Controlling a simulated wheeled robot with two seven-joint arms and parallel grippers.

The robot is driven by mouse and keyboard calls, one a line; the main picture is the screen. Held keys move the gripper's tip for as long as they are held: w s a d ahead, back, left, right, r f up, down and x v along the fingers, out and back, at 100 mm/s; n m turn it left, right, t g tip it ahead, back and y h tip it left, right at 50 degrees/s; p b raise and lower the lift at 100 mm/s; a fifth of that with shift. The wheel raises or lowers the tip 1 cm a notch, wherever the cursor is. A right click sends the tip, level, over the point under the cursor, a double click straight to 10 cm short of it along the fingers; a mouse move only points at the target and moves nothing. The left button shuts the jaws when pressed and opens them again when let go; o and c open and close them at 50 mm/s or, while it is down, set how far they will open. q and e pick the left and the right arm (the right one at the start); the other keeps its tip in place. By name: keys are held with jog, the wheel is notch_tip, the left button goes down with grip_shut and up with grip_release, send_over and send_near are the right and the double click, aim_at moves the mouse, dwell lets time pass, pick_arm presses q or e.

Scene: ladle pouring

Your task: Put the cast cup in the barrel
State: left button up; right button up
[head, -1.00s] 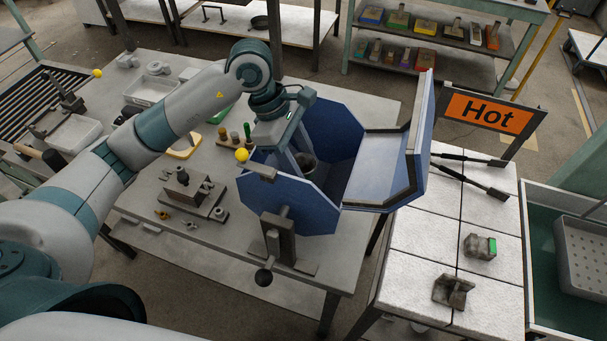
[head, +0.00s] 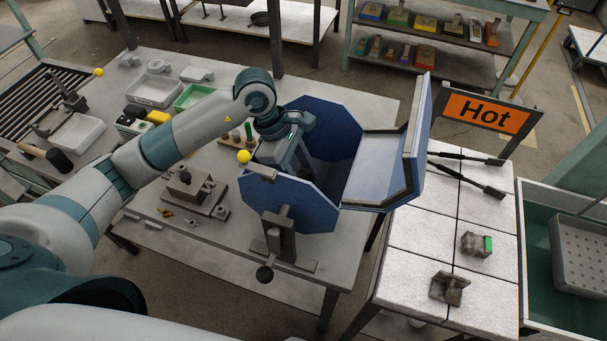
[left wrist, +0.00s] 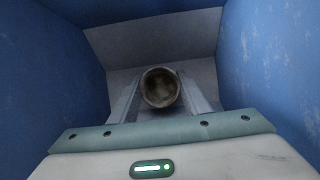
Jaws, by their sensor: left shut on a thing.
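The barrel (head: 298,208) is a blue, many-sided tub lying open on its stand, with its hinged lid (head: 382,165) swung out to the right. My left gripper (head: 297,168) reaches into the barrel, its fingertips hidden behind the near wall. In the left wrist view, the fingers (left wrist: 160,95) are shut on both sides of the cast cup (left wrist: 160,87), a round, brownish metal cup with its dark hollow facing the camera. The barrel's blue walls (left wrist: 262,60) surround it. The cup is hidden in the head view. I cannot tell whether it touches the barrel's floor.
A yellow ball-ended lever (head: 244,157) stands close to my left wrist. A metal fixture (head: 192,190) sits on the table left of the barrel. An orange Hot sign (head: 487,113) stands over a white-topped table (head: 415,245) with tongs and two small castings.

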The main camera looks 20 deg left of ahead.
pick_arm(q)
jog(key=shift+f, duration=0.15)
jog(key=o, duration=1.1)
jog(key=shift+r, duration=0.2)
jog(key=shift+w+a+r+b, duration=0.1)
jog(key=shift+a+r+b, duration=0.1)
jog(key=shift+r+b, duration=0.2)
jog(key=b+v, duration=0.4)
jog(key=v, duration=0.7)
